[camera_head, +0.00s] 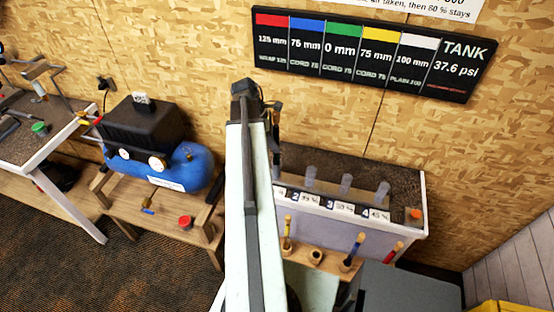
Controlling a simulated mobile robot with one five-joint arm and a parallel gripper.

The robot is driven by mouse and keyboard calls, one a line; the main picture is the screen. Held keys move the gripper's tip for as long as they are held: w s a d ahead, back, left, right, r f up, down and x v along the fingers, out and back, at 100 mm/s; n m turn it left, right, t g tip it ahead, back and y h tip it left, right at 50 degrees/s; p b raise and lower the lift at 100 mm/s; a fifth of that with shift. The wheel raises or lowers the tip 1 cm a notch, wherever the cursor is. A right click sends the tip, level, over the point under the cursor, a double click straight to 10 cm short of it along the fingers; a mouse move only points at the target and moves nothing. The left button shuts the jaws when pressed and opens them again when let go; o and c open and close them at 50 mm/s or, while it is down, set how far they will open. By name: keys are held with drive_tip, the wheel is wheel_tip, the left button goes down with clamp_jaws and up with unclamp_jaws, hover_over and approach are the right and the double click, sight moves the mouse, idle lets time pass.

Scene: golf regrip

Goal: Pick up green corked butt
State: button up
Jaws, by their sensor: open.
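No green corked butt can be made out. A wooden rack (331,262) at the lower middle holds upright sticks with pale tops: one with a yellow band (287,243), one with a blue band (353,252) and one with a red band (392,252). A short wooden ring or socket (315,256) sits between yellow and blue. My pale arm rises through the middle and hides whatever is behind it, including the space left of the yellow-banded stick. Dark parts of my arm show at its right edge, but my gripper's fingers cannot be seen.
A white-fronted bench (352,228) with clear cups and numbered labels stands behind the rack. A blue compressor (180,168) sits on a wooden stand at left, near a red-topped item (185,222). A green-topped item (39,128) lies on the far-left bench. A wall board (372,52) hangs above.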

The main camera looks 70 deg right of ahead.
drive_tip(key=shift+f, duration=0.1)
clamp_jaws()
idle(1.3)
